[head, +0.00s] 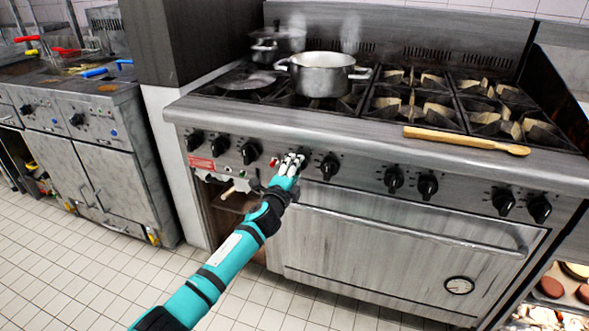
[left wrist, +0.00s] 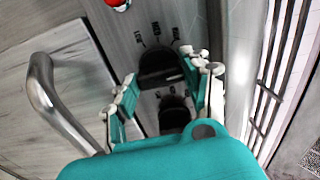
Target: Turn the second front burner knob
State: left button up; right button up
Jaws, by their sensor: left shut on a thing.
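The stove's front panel (head: 360,178) carries a row of black burner knobs. My left gripper (head: 291,164) reaches the panel between a knob (head: 251,152) on its left and another knob (head: 330,166) on its right. Its white fingertips are shut on a black knob, which they hide in the head view. In the left wrist view the held knob (left wrist: 160,68) sits between the two fingers (left wrist: 165,86), with printed marks around it. A second black knob (left wrist: 173,112) shows beyond the palm edge. My right gripper is in neither view.
A steaming pot (head: 322,74) stands on the cooktop, with another pot (head: 270,45) behind it. A wooden spoon (head: 465,140) lies across the front right. The oven handle (head: 420,232) sticks out below the knobs. A red indicator (left wrist: 118,3) is near the held knob.

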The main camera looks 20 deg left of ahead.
pick_arm(q)
jog(key=shift+m, duration=0.3)
jog(key=o, duration=1.2)
jog(key=shift+c, duration=0.2)
jog(key=s, duration=1.2)
jog(key=shift+a, duration=0.2)
jog(key=shift+f, duration=0.15)
